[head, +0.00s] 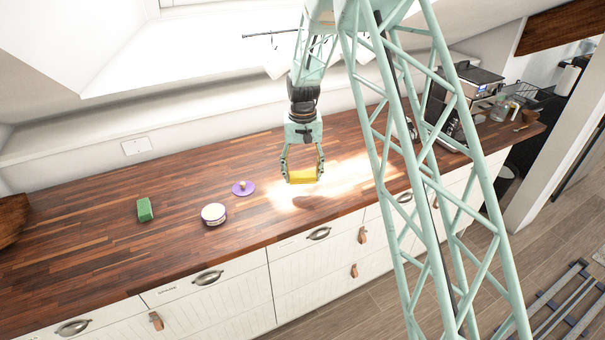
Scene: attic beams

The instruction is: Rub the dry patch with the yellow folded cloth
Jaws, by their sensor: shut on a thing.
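My gripper (303,173) is shut on the yellow folded cloth (302,177), which lies between its fingertips. The cloth appears to be held a little above the wooden countertop (110,240), with a dark shadow-like spot on the wood just below and right of it. A bright, pale area (345,180) spreads over the wood around and beneath the gripper. I cannot tell the dry patch apart from this glare.
Left of my gripper are a purple disc with a knob (243,188), a round white-topped tin (214,214) and a green sponge (145,209). A coffee machine (455,105) stands at the right. The countertop's left middle is mostly clear.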

